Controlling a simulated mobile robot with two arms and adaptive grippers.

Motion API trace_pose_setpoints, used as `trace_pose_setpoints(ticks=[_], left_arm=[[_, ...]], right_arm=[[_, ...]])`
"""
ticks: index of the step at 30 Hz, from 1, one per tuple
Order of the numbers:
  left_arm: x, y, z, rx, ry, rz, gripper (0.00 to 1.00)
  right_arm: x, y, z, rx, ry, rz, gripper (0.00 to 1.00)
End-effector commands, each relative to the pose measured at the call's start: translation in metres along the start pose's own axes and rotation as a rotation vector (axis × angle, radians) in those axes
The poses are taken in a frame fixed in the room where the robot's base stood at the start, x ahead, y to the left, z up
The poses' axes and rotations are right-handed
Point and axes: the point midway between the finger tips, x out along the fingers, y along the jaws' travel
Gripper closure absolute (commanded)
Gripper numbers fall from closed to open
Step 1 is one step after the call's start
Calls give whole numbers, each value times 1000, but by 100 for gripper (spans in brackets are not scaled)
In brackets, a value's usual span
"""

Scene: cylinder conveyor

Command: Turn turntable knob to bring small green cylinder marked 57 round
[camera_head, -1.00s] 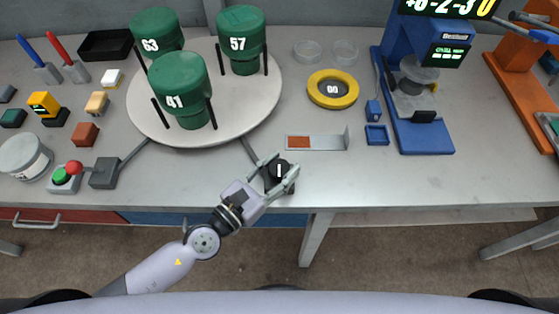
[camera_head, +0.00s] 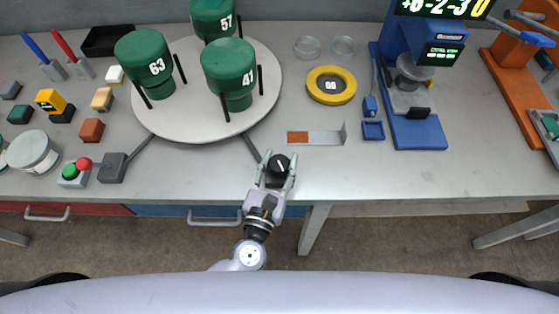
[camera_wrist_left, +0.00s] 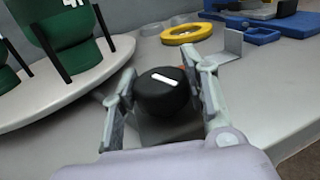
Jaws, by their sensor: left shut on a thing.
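The black knob (camera_head: 278,164) with a white line sits at the table's front edge. My left gripper (camera_head: 277,174) has its fingers closed on both sides of it; in the left wrist view the knob (camera_wrist_left: 163,91) sits between the fingers. The round white turntable (camera_head: 180,124) carries three green cylinders. The green cylinder marked 57 (camera_head: 213,18) stands at the back, partly cut off by the picture's top. The cylinder marked 63 (camera_head: 143,58) is at the left and the one marked 41 (camera_head: 229,68) at the front right. My right gripper is not in view.
A yellow ring (camera_head: 331,85) and a metal bracket (camera_head: 318,137) lie right of the turntable. A blue stand (camera_head: 419,135) is farther right. A button box (camera_head: 74,174) and small blocks are at the left. Grey tabletop between bracket and front edge is clear.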

Motion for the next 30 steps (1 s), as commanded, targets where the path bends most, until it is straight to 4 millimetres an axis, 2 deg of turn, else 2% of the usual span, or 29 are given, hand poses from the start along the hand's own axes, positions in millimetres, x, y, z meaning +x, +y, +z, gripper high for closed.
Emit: trace_pose_setpoints(ticks=[25,26,30], left_arm=[[-1,0,-1,2,2,27,87],[-1,0,-1,2,2,27,58],[0,0,-1,2,2,27,49]], right_arm=[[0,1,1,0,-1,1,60],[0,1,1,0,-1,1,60],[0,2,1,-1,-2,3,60]])
